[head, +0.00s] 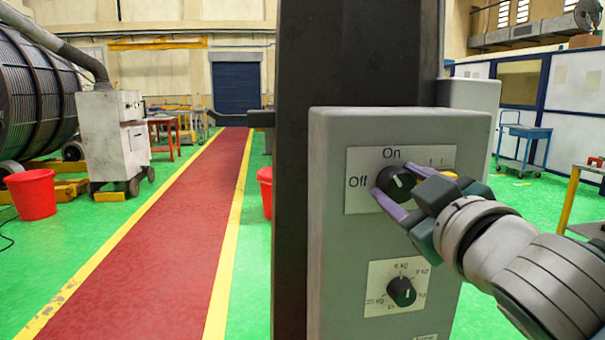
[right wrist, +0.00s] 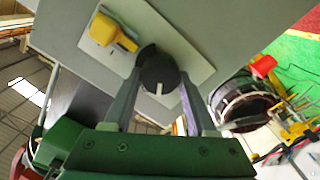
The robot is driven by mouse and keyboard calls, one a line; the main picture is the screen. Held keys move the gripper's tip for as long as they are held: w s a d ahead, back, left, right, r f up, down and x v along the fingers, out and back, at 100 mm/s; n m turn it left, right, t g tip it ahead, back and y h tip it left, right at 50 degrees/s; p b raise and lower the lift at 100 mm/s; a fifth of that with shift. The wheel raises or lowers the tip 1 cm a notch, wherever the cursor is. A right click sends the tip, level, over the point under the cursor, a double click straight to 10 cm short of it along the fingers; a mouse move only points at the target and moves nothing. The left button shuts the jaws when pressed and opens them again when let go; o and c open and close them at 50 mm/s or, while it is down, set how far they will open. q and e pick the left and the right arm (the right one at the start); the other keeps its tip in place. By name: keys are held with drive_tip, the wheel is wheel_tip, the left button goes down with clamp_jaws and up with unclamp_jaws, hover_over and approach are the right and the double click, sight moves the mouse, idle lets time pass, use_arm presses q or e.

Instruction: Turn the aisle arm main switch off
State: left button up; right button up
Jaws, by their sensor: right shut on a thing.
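The main switch is a round black knob (head: 397,181) on a light plate on the front of a grey control box (head: 335,260). "On" is printed above the knob and "Off" to its left. Its white mark points between the two words. It also shows in the right wrist view (right wrist: 157,70), its mark towards my gripper. My left gripper is out of view.
A second black knob (head: 402,291) sits on a scale plate below. A yellow handle (right wrist: 112,32) stands close beside the main knob. A dark column (head: 300,60) rises behind the box. A red walkway (head: 170,230) runs clear on the left, past a red bucket (head: 31,194).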

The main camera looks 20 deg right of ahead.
drive_tip(key=n+p, duration=0.1)
drive_tip(key=n, duration=0.4)
drive_tip(key=shift+a+n, duration=0.1)
drive_tip(key=shift+n, duration=0.2)
drive_tip(key=n+p, duration=0.1)
drive_tip(key=n, duration=0.4)
drive_tip(key=shift+f, duration=0.15)
drive_tip(key=shift+n, duration=0.3)
drive_tip(key=o, duration=1.4)
drive_tip(key=shift+c, duration=0.2)
